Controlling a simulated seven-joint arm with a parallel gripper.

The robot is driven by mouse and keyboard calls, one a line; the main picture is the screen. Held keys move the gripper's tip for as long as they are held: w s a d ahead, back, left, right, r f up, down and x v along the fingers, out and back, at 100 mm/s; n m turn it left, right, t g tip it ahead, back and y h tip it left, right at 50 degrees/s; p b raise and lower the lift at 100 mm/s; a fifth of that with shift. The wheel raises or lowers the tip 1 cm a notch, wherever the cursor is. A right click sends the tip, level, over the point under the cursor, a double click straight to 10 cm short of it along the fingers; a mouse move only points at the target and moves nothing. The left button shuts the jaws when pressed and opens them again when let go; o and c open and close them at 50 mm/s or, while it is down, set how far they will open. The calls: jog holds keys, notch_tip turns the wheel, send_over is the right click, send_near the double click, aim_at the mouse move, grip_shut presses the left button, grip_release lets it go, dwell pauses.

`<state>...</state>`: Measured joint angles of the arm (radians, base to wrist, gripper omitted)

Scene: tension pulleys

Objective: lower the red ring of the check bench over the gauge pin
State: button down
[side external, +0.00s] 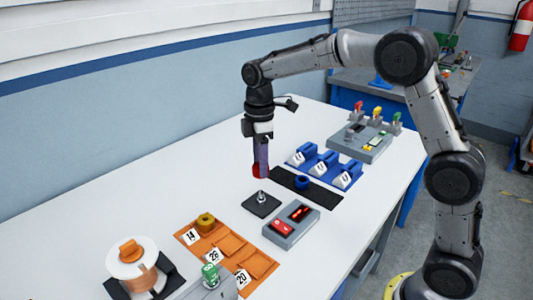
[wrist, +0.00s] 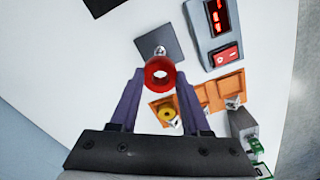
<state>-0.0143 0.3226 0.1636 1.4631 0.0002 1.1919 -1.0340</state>
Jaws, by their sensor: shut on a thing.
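The red ring (wrist: 160,73) is held between the fingertips of my gripper (wrist: 159,86), which is shut on it. In the side view the ring (side external: 260,171) hangs at the end of my gripper, in the air above the bench. The gauge pin (side external: 261,197) is a small metal pin upright on a dark square plate (side external: 268,208). In the side view the ring appears above the pin, with a gap between them. In the wrist view the pin's tip (wrist: 160,50) shows just beyond the ring's far edge, and the dark plate (wrist: 146,37) lies behind it.
A grey box with a red display and red switch (side external: 291,223) stands right of the plate. An orange tray (side external: 252,258) holds a yellow ring (side external: 205,221). The white table is clear to the left.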

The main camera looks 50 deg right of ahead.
jog(key=shift+f, duration=1.95)
jog(key=shift+f, duration=2.25)
dwell(1.0)
grip_release()
dwell(0.4)
jog(key=shift+r, duration=4)
